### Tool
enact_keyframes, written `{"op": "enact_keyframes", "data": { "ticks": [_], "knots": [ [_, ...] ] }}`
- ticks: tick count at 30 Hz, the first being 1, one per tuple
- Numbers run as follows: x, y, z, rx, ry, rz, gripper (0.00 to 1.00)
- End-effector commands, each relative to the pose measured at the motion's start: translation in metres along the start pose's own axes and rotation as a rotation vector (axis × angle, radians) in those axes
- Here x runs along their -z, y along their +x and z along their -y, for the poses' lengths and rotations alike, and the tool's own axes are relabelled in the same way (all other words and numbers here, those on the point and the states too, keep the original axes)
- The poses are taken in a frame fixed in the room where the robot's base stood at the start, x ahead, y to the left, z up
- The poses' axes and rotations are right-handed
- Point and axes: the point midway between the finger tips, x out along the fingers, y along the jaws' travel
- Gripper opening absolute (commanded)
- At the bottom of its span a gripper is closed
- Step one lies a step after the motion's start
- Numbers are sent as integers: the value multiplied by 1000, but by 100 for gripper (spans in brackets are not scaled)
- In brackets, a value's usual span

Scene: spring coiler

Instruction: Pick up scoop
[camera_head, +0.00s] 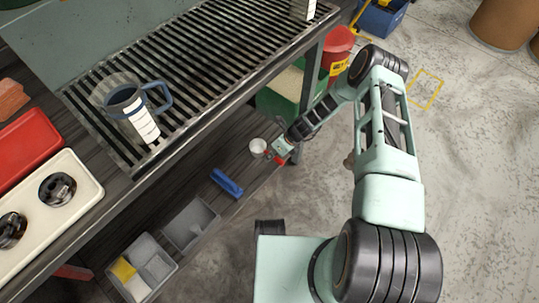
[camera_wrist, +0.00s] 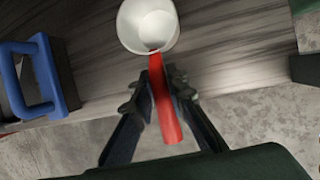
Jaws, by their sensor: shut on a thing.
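The scoop has a white round cup (camera_wrist: 148,24) and a red handle (camera_wrist: 163,100). In the wrist view my gripper (camera_wrist: 158,84) is shut on the red handle, with one dark finger on each side of it. The cup lies beyond the fingertips, over the dark wooden lower shelf. In the head view the scoop (camera_head: 258,147) shows as a small white cup at the end of my arm, near the shelf's right edge, with my gripper (camera_head: 271,153) beside it. I cannot tell whether the cup touches the shelf.
A blue-handled tool (camera_head: 227,183) lies on the lower shelf left of the scoop. Grey bins (camera_head: 190,224) stand further along. The slatted upper rack (camera_head: 200,70) holds a measuring jug (camera_head: 128,105) and overhangs the shelf. A rack post (camera_head: 311,90) stands close to my arm.

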Motion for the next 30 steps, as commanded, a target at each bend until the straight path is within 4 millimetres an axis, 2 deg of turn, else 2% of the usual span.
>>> {"op": "enact_keyframes", "data": {
  "ticks": [4, 8, 13, 21, 30],
  "knots": [
    [-11, -26, -5, 1, -1, 1, 0],
    [-3, -49, -22, -3, 4, 1, 0],
    [7, -89, -49, -3, 4, 2, 0],
    [42, -116, -87, -4, 4, 1, 0],
    [60, -133, -107, -2, 1, 1, 0]
  ]
}}
